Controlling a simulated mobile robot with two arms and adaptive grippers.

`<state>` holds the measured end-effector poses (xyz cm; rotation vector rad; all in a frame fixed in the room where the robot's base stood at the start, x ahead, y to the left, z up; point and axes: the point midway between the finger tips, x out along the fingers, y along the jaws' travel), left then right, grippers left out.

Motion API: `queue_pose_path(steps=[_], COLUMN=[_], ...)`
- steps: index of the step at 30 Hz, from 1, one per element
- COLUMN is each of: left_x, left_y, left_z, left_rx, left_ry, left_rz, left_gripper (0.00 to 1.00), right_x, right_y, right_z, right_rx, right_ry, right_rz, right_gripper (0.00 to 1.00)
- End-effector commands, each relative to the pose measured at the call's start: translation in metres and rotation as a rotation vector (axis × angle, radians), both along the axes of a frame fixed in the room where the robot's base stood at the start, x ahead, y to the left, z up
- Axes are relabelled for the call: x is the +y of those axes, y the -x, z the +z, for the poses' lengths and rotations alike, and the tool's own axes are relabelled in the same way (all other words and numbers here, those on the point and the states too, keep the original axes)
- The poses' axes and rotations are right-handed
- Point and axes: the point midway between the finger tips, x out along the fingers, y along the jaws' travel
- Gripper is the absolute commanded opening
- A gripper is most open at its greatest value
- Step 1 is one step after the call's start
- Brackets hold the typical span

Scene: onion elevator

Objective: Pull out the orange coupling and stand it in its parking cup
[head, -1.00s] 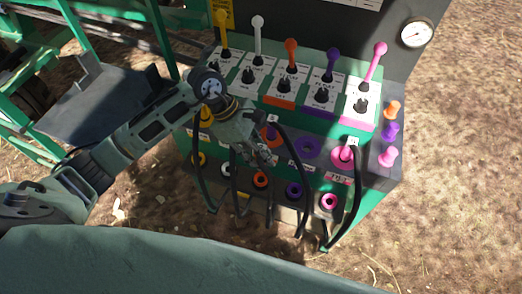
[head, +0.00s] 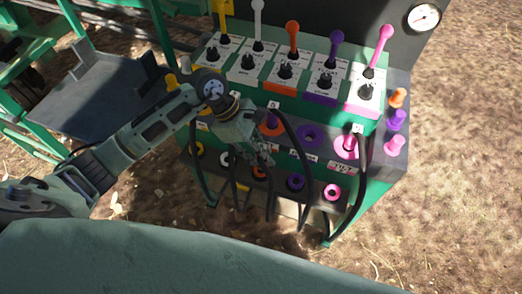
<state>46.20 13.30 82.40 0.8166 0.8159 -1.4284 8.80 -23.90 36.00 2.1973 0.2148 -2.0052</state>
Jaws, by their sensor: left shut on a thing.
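My left gripper (head: 264,158) is shut in front of the lower row of coloured cups. It holds the orange coupling, which my fingers almost wholly hide; a black hose hangs below them. The orange parking cup (head: 259,173) is just under the fingertips and partly covered. I cannot tell whether the coupling touches it. My right gripper is not in view.
Black hoses loop close around my gripper. A purple cup (head: 295,183) and a pink cup (head: 331,192) are to the right. A pink coupling (head: 346,146) stands in the upper row. Coloured levers (head: 292,38) rise behind. Open ground lies to the right.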

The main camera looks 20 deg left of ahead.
Motion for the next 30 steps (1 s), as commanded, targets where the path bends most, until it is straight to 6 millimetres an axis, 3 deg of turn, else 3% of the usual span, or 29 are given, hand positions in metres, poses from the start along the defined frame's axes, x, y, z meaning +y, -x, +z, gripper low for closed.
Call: queue_pose_path(steps=[12, 30], left_x=[0.0003, 0.0000], left_y=[-0.0002, 0.0004], left_z=[-0.0002, 0.0004], left_rx=[-0.002, -0.001], left_ry=[0.000, 0.000], left_rz=[0.000, 0.000], left_gripper=[0.00, 0.00], right_x=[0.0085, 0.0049], right_y=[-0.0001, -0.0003], right_z=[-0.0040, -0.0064], right_rx=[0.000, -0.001], right_ry=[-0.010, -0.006], right_rz=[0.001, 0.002], right_gripper=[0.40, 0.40])
